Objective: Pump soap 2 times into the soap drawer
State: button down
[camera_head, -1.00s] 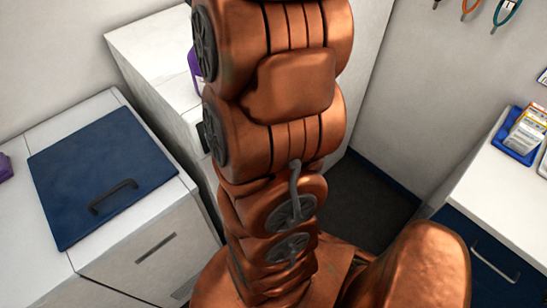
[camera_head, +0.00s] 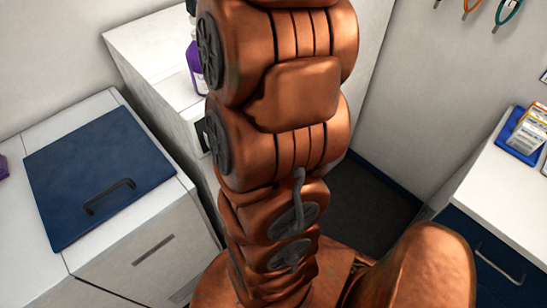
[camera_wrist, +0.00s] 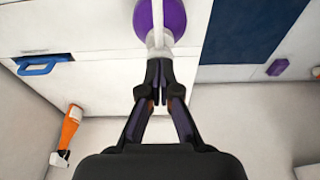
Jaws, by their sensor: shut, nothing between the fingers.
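A purple soap bottle (camera_wrist: 174,18) with a white pump head (camera_wrist: 157,36) shows at the top middle of the wrist view. It also shows in the head view, as a purple bottle (camera_head: 195,55) on a white appliance, partly hidden by my arm. My gripper (camera_wrist: 159,64) is shut and empty, its fingertips right by the pump head. I cannot tell whether they touch it. A white front with a blue handle (camera_wrist: 42,65) is at the left of the wrist view, probably the soap drawer. I cannot tell how far it is pulled out.
An orange bottle with a white cap (camera_wrist: 70,130) lies left in the wrist view. A white cabinet with a blue lid (camera_head: 95,170) stands left in the head view. A small purple object (camera_wrist: 277,67) sits beyond the lid. A white counter (camera_head: 500,200) is at right.

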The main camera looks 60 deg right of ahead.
jog(key=shift+f, duration=0.25)
jog(key=shift+r, duration=0.15)
jog(key=shift+w+p+v, duration=0.15)
jog(key=shift+p+v, duration=0.25)
jog(key=shift+v, duration=0.4)
jog(key=shift+w+p+v, duration=0.15)
jog(key=shift+p+v, duration=0.25)
jog(key=shift+v, duration=0.35)
jog(key=shift+d+r, duration=0.1)
jog(key=shift+r, duration=0.05)
jog(key=p+v, duration=0.1)
jog(key=v, duration=0.1)
jog(key=p+v, duration=0.1)
jog(key=w+p+v, duration=0.1)
jog(key=p+v, duration=0.1)
jog(key=shift+d+r, duration=0.2)
jog(key=shift+r, duration=0.3)
